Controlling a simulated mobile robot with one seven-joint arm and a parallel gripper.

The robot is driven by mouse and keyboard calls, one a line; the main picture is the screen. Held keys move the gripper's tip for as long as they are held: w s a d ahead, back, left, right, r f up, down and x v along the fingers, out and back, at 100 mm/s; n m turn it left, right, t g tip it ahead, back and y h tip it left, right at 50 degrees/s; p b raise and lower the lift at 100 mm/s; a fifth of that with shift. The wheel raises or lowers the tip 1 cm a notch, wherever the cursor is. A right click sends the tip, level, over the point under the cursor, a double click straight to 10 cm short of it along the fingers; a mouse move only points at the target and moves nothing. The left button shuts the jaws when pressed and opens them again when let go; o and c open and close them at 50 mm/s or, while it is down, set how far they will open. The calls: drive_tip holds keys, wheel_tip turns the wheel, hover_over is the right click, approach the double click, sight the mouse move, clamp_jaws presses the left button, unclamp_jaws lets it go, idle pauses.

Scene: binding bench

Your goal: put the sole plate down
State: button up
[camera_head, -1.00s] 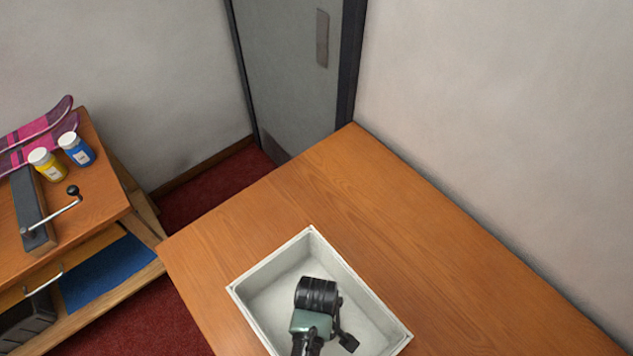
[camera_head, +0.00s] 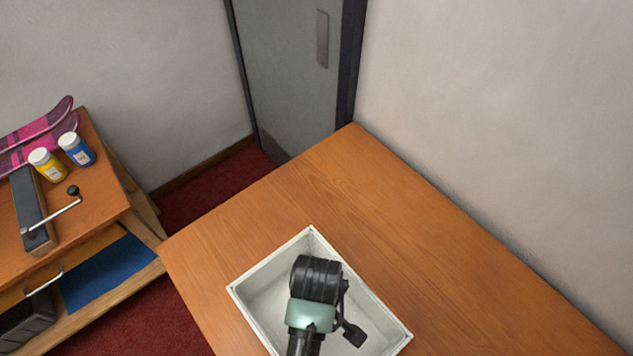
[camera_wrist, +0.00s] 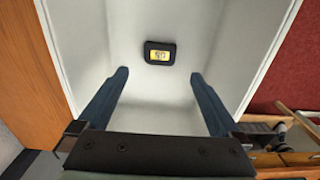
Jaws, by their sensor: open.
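A small dark rounded rectangular piece with a yellow marked face (camera_wrist: 160,54) lies on the floor of the pale tray (camera_wrist: 284,45). It is the only loose piece I see in the tray; whether it is the sole plate I cannot tell for sure. My gripper (camera_wrist: 160,75) is open, its two blue fingers wide apart, with nothing between them. The piece lies beyond the fingertips, roughly centred between them and apart from both. In the head view the tray (camera_head: 270,252) stands on the wooden table, and my arm over it hides the piece.
The wooden table (camera_head: 350,185) is clear behind and right of the tray. At left a bench (camera_head: 95,205) holds pink skis (camera_head: 40,125), a yellow jar (camera_head: 48,166), a blue jar (camera_head: 77,150) and a dark bar with a crank (camera_head: 30,205). Walls and a grey door (camera_head: 295,75) stand behind.

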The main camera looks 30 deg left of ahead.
drive_tip(key=shift+r, duration=1.45)
drive_tip(key=w+a+r+m+t+y, duration=0.15)
drive_tip(key=w+r+m+t, duration=0.4)
drive_tip(key=w+r, duration=0.85)
drive_tip(key=w+d+r+m+t, duration=0.15)
drive_tip(key=w+r+t, duration=0.6)
drive_tip(key=r, duration=0.75)
drive_tip(key=d+r+m+t, duration=0.2)
drive_tip(key=d+r+t, duration=0.15)
drive_tip(key=r, duration=0.85)
drive_tip(key=d+r+m+t, duration=0.25)
drive_tip(key=r+t, duration=0.25)
drive_tip(key=r, duration=0.7)
drive_tip(key=s+d+r+m+t, duration=0.1)
drive_tip(key=s+r+t, duration=0.2)
drive_tip(key=s+r, duration=0.2)
drive_tip(key=s+d+r+m+t+h, duration=0.1)
drive_tip(key=s+d+r+t, duration=0.1)
drive_tip(key=s+r, duration=0.3)
wheel_tip(320, 180, up, 4)
drive_tip(key=shift+s+d+r+t, duration=0.2)
drive_tip(key=shift+s+d+t, duration=0.1)
drive_tip(key=shift+s+t, duration=0.15)
drive_tip(key=shift+m+h, duration=0.25)
